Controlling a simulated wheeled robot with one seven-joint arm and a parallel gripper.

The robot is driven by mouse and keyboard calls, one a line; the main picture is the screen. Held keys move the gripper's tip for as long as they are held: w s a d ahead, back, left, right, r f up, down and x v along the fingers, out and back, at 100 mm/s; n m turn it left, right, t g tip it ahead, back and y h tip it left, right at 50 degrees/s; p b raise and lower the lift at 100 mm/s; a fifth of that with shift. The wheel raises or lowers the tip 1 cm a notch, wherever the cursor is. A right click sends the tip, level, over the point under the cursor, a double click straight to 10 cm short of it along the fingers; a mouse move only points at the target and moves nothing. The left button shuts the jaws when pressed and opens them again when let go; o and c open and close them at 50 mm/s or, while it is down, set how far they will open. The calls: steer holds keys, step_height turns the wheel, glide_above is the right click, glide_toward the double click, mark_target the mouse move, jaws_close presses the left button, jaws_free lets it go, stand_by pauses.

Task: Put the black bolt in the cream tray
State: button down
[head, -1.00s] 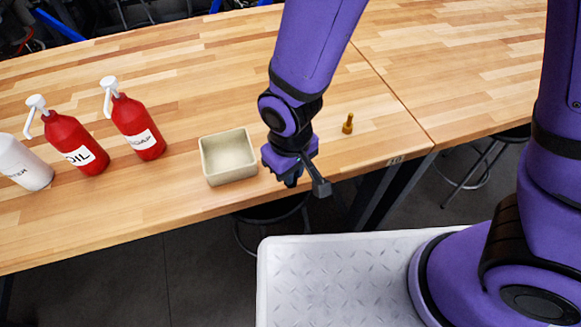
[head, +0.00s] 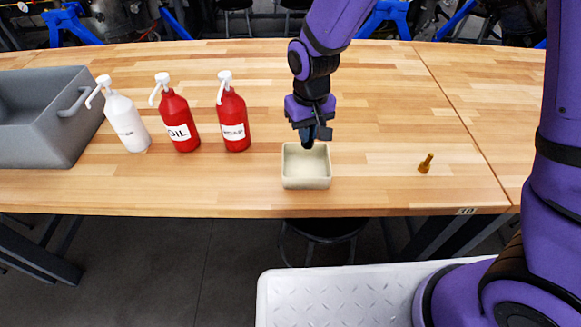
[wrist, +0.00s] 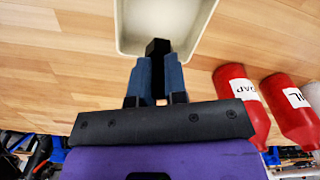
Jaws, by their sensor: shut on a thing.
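The cream tray (head: 306,183) is an open square box near the table's front edge in the head view. Its interior looks empty in the head view. It also shows at the top of the wrist view (wrist: 124,32). My gripper (head: 314,136) points down over the tray's back side. In the wrist view my gripper (wrist: 157,78) is shut on the black bolt (wrist: 158,47), whose dark blocky end shows between the blue fingers and overlaps the tray's near rim in the picture.
Two red bottles (head: 234,118) (head: 179,120) and a white bottle (head: 126,122) stand left of the tray. A grey bin (head: 45,140) is at the far left. A brass-coloured bolt (head: 426,164) stands to the right. The table between tray and brass bolt is clear.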

step_height(320, 180, down, 4)
steer(key=shift+a+f, duration=0.15)
steer(key=shift+f, duration=2.35)
steer(key=shift+f, duration=0.1)
steer(key=c, duration=1.1)
jaws_free()
steer(key=shift+c, duration=0.2)
